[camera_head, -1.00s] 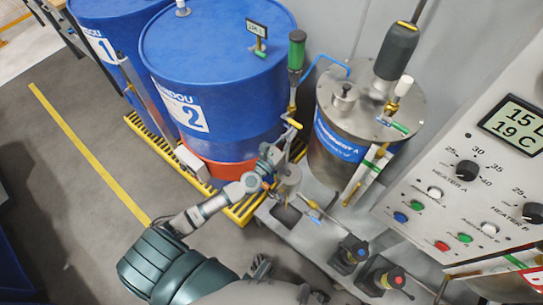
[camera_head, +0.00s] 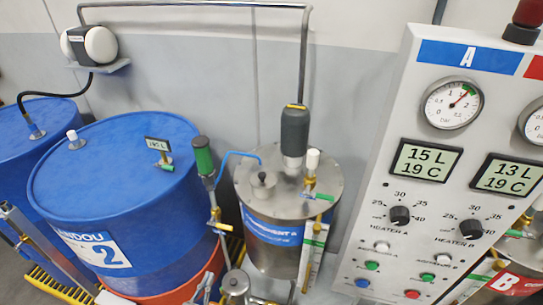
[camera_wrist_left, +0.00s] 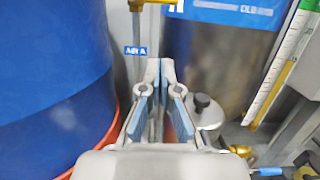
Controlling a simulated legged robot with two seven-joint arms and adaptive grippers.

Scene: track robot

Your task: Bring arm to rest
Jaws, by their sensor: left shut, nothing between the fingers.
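My left gripper (camera_wrist_left: 158,85) shows in the left wrist view, with its two grey fingers and blue-grey pads pointing forward. It is shut and empty. A blue drum (camera_wrist_left: 50,85) with an orange-red rim stands to its left. A metal tank (camera_wrist_left: 205,60) with a blue label band is ahead to its right. A small metal vessel with a dark knob (camera_wrist_left: 203,102) is just right of the fingers. In the head view, only a small part of the left gripper or arm may show at the bottom edge. My right gripper is in neither view.
In the head view, blue drum 2 (camera_head: 125,185) stands left of the metal tank (camera_head: 290,190). A control panel (camera_head: 440,200) with gauges, displays and knobs fills the right. A pipe (camera_head: 304,60) runs down the grey wall.

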